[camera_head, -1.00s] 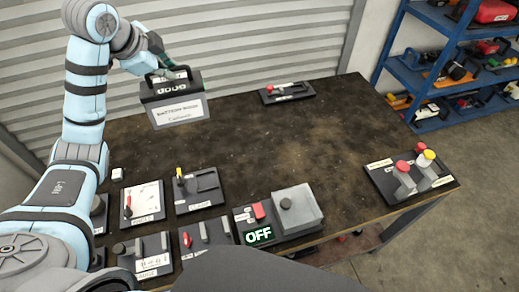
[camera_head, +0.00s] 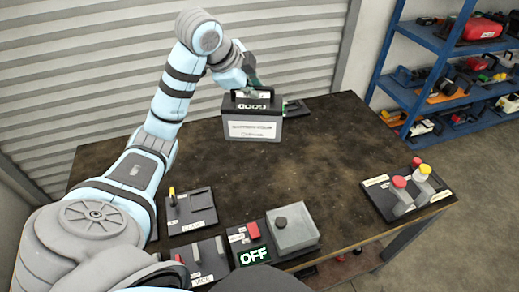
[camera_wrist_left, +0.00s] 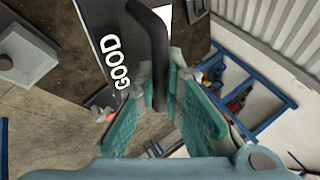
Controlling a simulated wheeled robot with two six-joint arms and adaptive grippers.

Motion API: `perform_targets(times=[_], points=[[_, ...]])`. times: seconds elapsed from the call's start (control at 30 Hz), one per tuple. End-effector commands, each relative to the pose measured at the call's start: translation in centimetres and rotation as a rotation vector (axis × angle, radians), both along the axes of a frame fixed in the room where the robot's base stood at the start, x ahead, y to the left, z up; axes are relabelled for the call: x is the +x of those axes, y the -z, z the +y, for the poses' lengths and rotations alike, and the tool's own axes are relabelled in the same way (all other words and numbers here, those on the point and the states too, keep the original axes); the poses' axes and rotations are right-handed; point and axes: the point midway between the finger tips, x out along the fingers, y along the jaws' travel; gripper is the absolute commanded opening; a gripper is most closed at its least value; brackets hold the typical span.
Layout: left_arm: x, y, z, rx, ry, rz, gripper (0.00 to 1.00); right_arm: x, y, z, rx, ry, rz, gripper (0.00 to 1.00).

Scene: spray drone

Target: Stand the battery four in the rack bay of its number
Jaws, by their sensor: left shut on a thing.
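The battery (camera_head: 252,119) is a dark box with a white label and the word GOOD on top. My left gripper (camera_head: 250,88) is shut on its black handle and holds it upright, seemingly above the back of the table. In the left wrist view the teal fingers (camera_wrist_left: 160,95) close around the handle, and the battery's top (camera_wrist_left: 112,50) with GOOD shows beside them. The label's text is too small to read surely, so I cannot tell the battery's number. No rack bay can be made out. My right gripper is not in view.
The dark table (camera_head: 310,160) has free room in its middle. Control panels with levers and an OFF display (camera_head: 254,256) line its front. A panel with red and yellow buttons (camera_head: 408,190) stands at the right. A blue shelf (camera_head: 420,98) stands beyond.

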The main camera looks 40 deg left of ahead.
Motion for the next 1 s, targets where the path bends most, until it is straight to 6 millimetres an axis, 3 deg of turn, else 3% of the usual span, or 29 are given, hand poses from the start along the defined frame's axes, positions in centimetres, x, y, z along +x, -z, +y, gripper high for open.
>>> perform_targets(times=[0.03,0.33,0.8,1.0], points=[[-0.4,1.2,-0.3,0.003,0.008,-0.007,0.00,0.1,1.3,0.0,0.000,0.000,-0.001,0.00],[-1.3,5.9,-1.2,0.002,0.031,-0.005,0.00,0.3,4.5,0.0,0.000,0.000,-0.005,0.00],[-1.3,16.2,-1.3,0.001,0.032,-0.004,0.00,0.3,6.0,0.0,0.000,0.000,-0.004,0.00],[-1.2,17.9,-1.3,0.001,0.032,-0.008,0.00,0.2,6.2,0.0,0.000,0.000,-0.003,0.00]])
